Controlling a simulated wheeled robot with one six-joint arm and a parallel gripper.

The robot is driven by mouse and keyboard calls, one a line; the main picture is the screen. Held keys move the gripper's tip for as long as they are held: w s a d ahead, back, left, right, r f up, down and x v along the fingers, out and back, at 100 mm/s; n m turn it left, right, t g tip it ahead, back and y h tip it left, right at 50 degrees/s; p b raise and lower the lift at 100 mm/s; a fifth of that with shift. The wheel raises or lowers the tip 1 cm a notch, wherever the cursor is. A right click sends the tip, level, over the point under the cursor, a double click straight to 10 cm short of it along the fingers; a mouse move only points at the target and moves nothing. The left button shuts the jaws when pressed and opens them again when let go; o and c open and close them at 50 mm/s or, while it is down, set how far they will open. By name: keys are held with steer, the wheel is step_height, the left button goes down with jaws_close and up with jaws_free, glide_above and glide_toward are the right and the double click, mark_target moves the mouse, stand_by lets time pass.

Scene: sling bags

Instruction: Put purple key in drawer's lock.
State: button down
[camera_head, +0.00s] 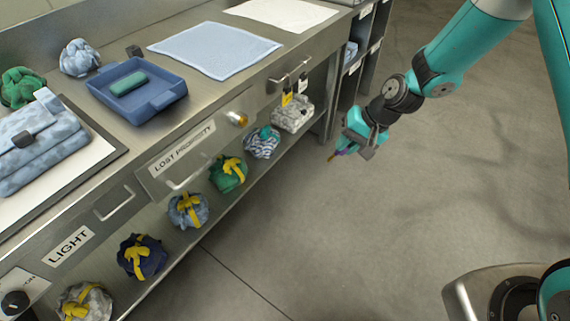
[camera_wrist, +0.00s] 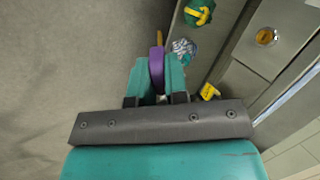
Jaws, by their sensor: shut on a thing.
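My gripper (camera_head: 352,146) is shut on the purple key (camera_wrist: 157,66), which stands up between the two teal fingers in the wrist view. The key's narrow end looks yellow-orange. The drawer (camera_head: 160,165), labelled LOST PROPERTY, is shut. Its round brass lock (camera_head: 238,118) is on the right part of the front and also shows in the wrist view (camera_wrist: 266,37). My gripper is over open floor, right of the lock and apart from the counter.
Below the drawer, a shelf holds several tied bags, such as a green one (camera_head: 228,174). A blue tray (camera_head: 139,101) and blue cloth (camera_head: 215,50) lie on top. The floor (camera_head: 400,210) is clear.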

steer(key=w+a+f+m+t+y+b, duration=0.2)
steer(key=a+b, duration=0.5)
steer(key=b, duration=0.5)
steer(key=w+a+f+m+t+y+b, duration=0.3)
steer(key=a+t+y+b, duration=0.3)
steer(key=b, duration=0.6)
steer(key=shift+w+a+f+m+t+y, duration=0.3)
steer(key=shift+w+a+f+t, duration=0.25)
steer(key=shift+w+a+t, duration=0.35)
steer(key=shift+s+d+f, duration=0.1)
steer(key=shift+s+d, duration=0.1)
steer(key=shift+p+x, duration=1.95)
steer(key=shift+x, duration=0.9)
steer(key=shift+p+x, duration=1.1)
steer(key=shift+x, duration=0.85)
